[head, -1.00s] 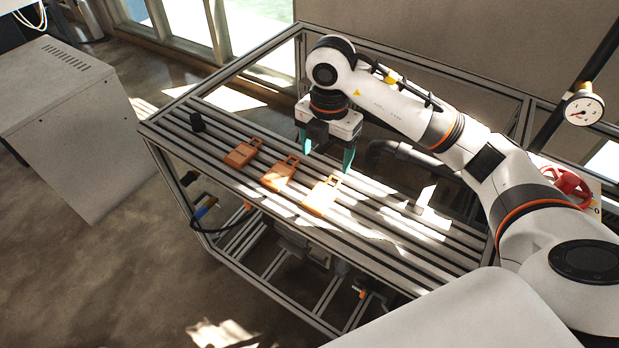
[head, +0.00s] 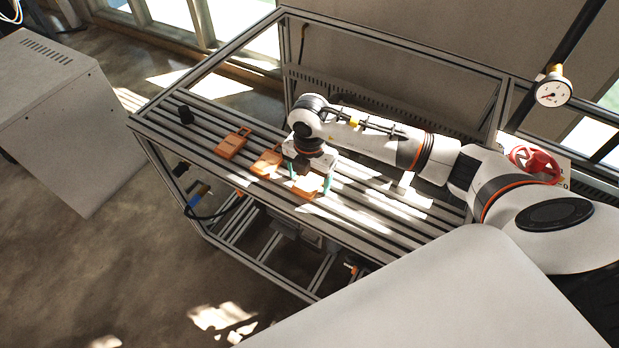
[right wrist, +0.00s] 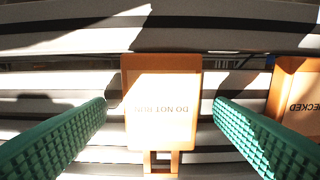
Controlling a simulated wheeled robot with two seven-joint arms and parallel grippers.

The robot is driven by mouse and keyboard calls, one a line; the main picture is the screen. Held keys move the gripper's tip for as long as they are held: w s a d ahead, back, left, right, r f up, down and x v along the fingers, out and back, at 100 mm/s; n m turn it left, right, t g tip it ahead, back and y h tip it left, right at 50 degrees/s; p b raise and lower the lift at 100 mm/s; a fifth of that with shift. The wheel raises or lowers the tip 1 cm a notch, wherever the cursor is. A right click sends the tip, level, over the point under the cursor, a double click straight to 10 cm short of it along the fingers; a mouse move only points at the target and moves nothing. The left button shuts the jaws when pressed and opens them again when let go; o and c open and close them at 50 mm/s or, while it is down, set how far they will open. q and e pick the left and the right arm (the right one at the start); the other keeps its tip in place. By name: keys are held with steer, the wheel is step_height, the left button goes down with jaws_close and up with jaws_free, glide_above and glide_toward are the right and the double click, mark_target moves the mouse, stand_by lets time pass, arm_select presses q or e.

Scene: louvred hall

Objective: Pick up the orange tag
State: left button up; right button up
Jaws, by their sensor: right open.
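Three orange tags lie in a row on the slatted bench top: a left tag (head: 231,146), a middle tag (head: 265,162) and a right tag (head: 305,189). My right gripper (head: 309,180) points down over the right tag, with its green fingers open. In the right wrist view, the tag marked "DO NOT RUN" (right wrist: 162,85) lies between the fingers, with a gap on each side. Its looped end points toward the bottom of that view. A neighbouring tag ending in "HECKED" (right wrist: 298,98) is cut off at the right edge. My left gripper is not in view.
The bench top (head: 385,225) is slatted, with patches of sunlight and free room right of the tags. A gauge (head: 553,91) and a red valve wheel (head: 535,163) are at the right.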

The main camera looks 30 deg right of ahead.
steer(key=shift+w+f, duration=0.1)
steer(key=shift+f, duration=0.05)
steer(key=shift+c, duration=0.4)
steer(key=c, duration=1)
